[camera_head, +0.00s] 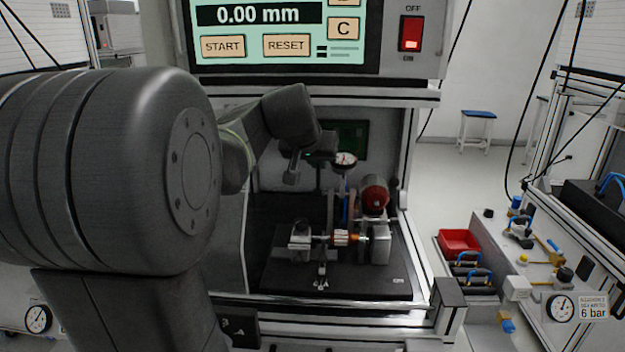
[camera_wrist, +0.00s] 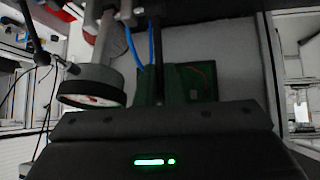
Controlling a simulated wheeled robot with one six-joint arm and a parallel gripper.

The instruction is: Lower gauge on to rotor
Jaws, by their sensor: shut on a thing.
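The gauge (camera_head: 345,160), a round white dial with a dark rim, is above the bench fixture in the head view. In the wrist view the gauge (camera_wrist: 92,88) is seen edge-on at left, under a grey stem. The rotor (camera_head: 341,238), with a copper-coloured part, lies level between two metal supports below the gauge. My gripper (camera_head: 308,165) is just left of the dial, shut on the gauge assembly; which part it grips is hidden. The gauge's lower tip is hard to make out, so I cannot tell whether it touches the rotor.
The fixture stands on a dark base plate (camera_head: 290,284) inside a white-framed bay. A red motor-like cylinder (camera_head: 375,196) is close right of the gauge. A display panel (camera_head: 275,30) reading 0.00 mm hangs above. A red bin (camera_head: 459,241) is outside at right.

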